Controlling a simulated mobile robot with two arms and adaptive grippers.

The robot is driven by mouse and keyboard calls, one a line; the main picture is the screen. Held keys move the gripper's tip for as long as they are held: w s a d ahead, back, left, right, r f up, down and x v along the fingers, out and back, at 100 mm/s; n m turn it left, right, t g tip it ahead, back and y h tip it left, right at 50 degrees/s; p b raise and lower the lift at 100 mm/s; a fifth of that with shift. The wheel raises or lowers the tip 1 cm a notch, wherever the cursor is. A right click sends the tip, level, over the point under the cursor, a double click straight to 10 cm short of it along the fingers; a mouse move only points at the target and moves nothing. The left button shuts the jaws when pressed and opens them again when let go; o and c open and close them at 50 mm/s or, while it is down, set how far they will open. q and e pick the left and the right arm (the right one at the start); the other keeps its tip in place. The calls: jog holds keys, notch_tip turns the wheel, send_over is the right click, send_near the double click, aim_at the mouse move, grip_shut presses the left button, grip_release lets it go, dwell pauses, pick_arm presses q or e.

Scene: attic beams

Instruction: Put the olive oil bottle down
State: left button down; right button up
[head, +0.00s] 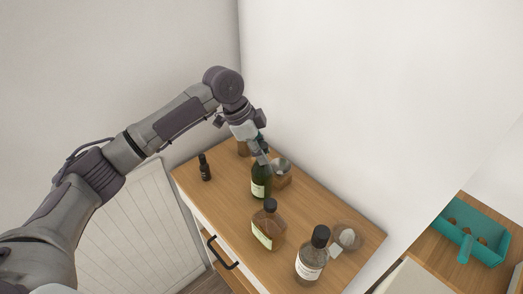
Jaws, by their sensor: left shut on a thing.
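A dark green bottle (261,183) with a pale label, which looks like the olive oil bottle, is upright over the wooden top of a cabinet (212,191). My left gripper (262,153) is shut on the upper part of this bottle from above and behind, and partly hides it. Whether the bottle's base touches the wood or is slightly above it, I cannot tell. My right gripper is not in view.
A small dark bottle (204,167) stands to the left. An amber square bottle (268,226) and a clear dark-capped bottle (311,257) stand in front. Glass jars (346,237) stand at the right and behind. A teal crate (480,232) is at far right. Walls close off the back.

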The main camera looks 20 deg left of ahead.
pick_arm(q)
jog(key=shift+f, duration=0.55)
jog(key=c, duration=1.3)
grip_release()
jog(key=shift+f, duration=0.2)
jog(key=shift+c, duration=0.2)
jog(key=o, duration=0.4)
jog(key=shift+o, duration=0.2)
